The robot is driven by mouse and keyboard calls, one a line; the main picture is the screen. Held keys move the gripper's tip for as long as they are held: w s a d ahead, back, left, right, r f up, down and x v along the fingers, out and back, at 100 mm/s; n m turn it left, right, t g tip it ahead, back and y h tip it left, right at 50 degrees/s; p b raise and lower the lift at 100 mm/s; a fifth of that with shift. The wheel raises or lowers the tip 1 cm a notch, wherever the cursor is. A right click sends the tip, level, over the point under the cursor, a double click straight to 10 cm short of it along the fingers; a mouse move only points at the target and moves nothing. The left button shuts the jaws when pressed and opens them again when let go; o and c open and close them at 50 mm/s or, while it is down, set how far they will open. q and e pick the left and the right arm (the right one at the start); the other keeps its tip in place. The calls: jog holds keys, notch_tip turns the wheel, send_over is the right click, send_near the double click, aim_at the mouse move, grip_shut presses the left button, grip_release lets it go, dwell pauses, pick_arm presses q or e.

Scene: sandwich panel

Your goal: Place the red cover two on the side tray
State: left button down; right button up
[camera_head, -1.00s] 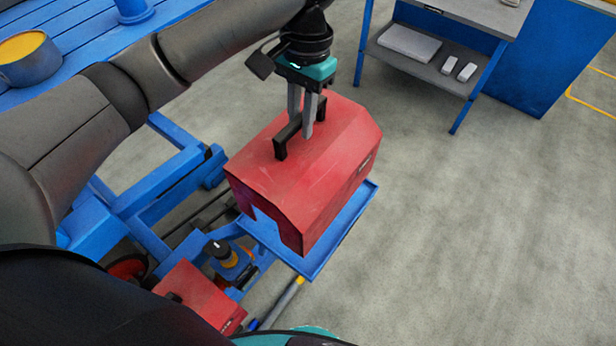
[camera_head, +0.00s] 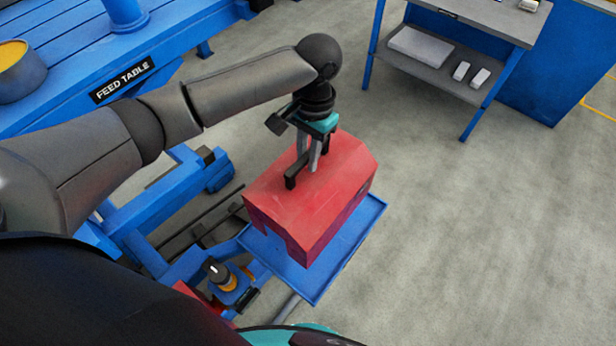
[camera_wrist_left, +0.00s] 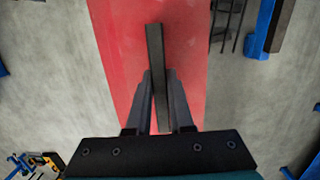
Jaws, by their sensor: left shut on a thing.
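The red cover (camera_head: 325,195) is a large box-like hood with sloped top edges and a black handle (camera_head: 291,176) on top. My left gripper (camera_head: 311,168) is shut on that handle. The left wrist view also shows the handle (camera_wrist_left: 155,50) between the fingers (camera_wrist_left: 158,95), with the red top below. The blue side tray (camera_head: 345,255) lies under the cover, its front and right rim showing. I cannot tell whether the cover touches the tray. The cover hides the tray's back part. My right gripper is not in view.
The blue feed table (camera_head: 70,60) stands at the upper left, with blue frame beams running toward the tray. A dark knob with an orange ring (camera_head: 222,277) sits left of the tray. A grey-topped workbench (camera_head: 470,18) stands upper right. Floor to the right is clear.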

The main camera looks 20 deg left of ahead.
aim_at(308, 178)
pick_arm(q)
jog(key=shift+w+d+f+b, duration=0.1)
jog(key=shift+f+b, duration=0.2)
jog(key=shift+f, duration=3.45)
jog(key=c, duration=0.8)
grip_release()
jog(key=shift+f, duration=0.15)
jog(key=r, duration=0.8)
jog(key=w+r, duration=0.1)
jog(key=r, duration=0.3)
jog(key=shift+w+d+r, duration=0.1)
jog(key=shift+d, duration=0.05)
